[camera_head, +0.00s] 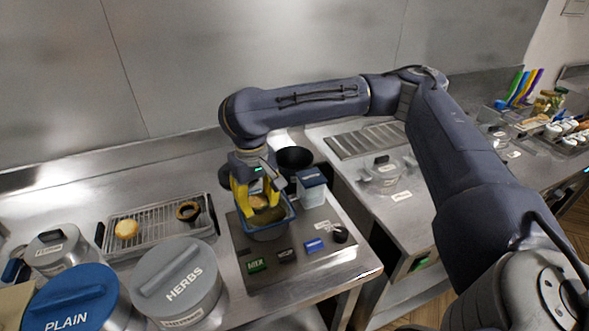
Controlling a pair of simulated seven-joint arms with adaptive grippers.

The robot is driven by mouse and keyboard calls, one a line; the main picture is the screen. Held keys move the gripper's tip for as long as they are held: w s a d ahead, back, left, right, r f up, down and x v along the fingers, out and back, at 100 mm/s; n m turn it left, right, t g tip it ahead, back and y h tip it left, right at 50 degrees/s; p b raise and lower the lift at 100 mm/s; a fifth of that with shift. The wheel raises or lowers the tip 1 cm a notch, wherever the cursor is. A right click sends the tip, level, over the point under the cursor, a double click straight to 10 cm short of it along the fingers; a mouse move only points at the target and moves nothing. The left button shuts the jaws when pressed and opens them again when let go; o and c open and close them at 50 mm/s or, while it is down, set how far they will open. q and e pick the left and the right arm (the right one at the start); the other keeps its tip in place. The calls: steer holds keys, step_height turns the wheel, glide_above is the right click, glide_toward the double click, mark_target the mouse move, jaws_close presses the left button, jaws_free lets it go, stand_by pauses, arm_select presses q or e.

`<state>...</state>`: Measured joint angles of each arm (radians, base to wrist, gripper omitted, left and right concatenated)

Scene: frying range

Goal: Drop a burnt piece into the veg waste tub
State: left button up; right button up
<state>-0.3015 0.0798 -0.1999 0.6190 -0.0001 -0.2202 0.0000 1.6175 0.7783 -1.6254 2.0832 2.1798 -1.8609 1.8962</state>
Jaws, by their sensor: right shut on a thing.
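My right gripper (261,204) points down with its yellow fingers at the mouth of a blue-rimmed tub (266,234). It is shut on a small tan-brown piece (259,200); how burnt the piece is cannot be told. The fingers partly hide the inside of the tub. On the wire rack tray (155,231) at left lie a pale golden round piece (127,229) and a dark brown ring-shaped piece (188,211). No label reading veg waste can be made out. My left gripper is not in view.
A grey-lidded HERBS pot (177,280) and blue-lidded PLAIN pot (70,301) stand front left. A white box with a dark lid (311,187) and a dark round pot (295,159) stand close to my gripper.

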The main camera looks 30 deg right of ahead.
mark_target(298, 151)
stand_by(0.3)
